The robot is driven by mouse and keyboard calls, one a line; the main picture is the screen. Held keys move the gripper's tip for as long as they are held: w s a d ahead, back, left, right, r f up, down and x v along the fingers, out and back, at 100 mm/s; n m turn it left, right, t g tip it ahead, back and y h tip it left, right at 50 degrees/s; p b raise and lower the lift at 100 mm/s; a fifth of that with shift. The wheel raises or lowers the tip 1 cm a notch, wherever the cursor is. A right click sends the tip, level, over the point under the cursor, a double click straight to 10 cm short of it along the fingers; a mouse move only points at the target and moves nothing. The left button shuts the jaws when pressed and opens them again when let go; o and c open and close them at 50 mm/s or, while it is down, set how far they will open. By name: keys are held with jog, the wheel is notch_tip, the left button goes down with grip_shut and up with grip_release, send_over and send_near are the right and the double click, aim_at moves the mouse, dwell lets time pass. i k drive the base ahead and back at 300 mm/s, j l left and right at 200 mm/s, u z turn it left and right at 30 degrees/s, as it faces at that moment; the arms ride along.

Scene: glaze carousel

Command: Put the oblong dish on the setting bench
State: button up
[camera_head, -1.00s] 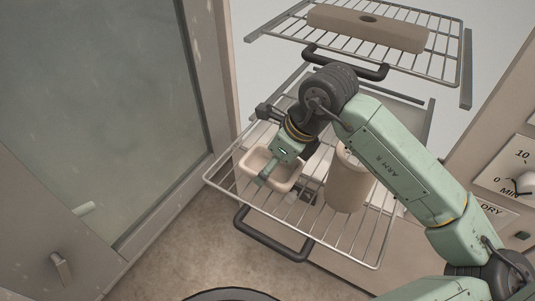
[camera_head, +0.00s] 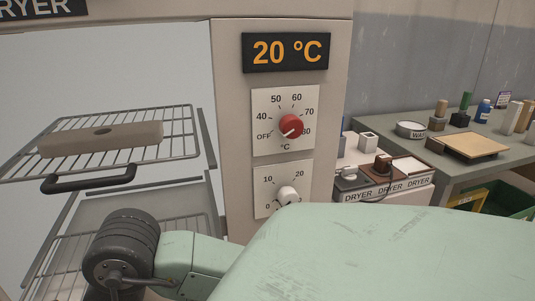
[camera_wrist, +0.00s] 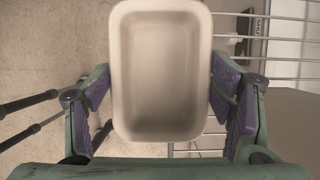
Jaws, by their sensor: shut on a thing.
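The oblong dish (camera_wrist: 158,70) is a cream, rectangular, empty dish with rounded corners, seen from above in the wrist view. My gripper (camera_wrist: 160,90) is shut on it, with purple pads at its left and right sides. Floor shows beside the dish on the left and rack wires on the right. The head view shows neither the dish nor my gripper. A grey-green bench (camera_head: 399,128) stands at the right of the head view; I cannot tell whether it is the setting bench.
The open dryer has an upper wire rack (camera_head: 182,142) bearing a long beige block (camera_head: 100,139), and a lower rack (camera_head: 60,255). A white cabinet (camera_head: 390,208) stands before the bench. A board (camera_head: 474,145), bottles and tools occupy the bench.

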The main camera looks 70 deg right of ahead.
aim_at(492, 139)
jog(key=k+l+z, duration=0.1)
jog(key=k+z, duration=0.25)
jog(key=k, duration=0.2)
jog(key=l+z, duration=0.1)
jog(key=z, duration=1.2)
jog(key=l, duration=0.6)
jog(key=i+l, duration=0.1)
jog(key=l, duration=0.55)
jog(key=i+l+z, duration=0.1)
jog(key=l, duration=1.1)
jog(key=i+l, duration=0.15)
jog(key=l, duration=0.45)
jog(key=l+z, duration=0.05)
